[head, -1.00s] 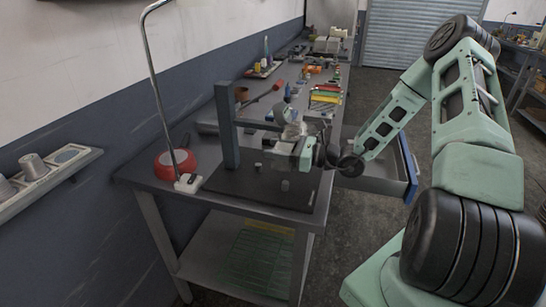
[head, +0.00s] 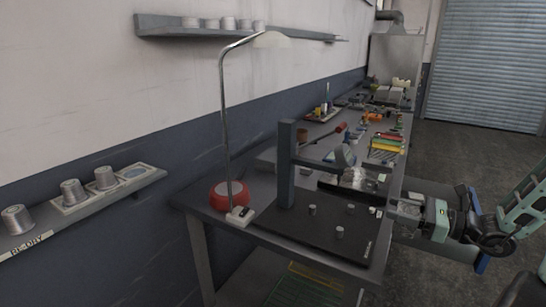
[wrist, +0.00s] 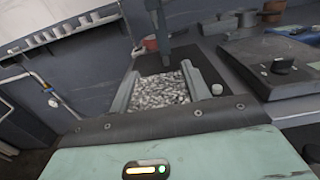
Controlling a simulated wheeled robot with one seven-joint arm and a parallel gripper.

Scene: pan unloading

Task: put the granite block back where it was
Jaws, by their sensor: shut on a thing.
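My gripper (wrist: 160,90) is shut on the granite block (wrist: 162,88), a grey speckled piece filling the space between the two grey fingers in the wrist view. In the head view my gripper (head: 400,208) is at the right edge of the workbench, beside the dark mat (head: 290,228). The block cannot be told clearly from the fingers there. The surface under the block is hidden in the wrist view.
A blue-grey post (head: 287,165) stands on the mat, with several small grey cylinders (head: 340,232) around. A red-based lamp (head: 228,194) stands to the left. A wall shelf labelled RE-DRY (head: 90,208) holds metal cups. A flat device with a black knob (wrist: 283,66) lies beyond my gripper.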

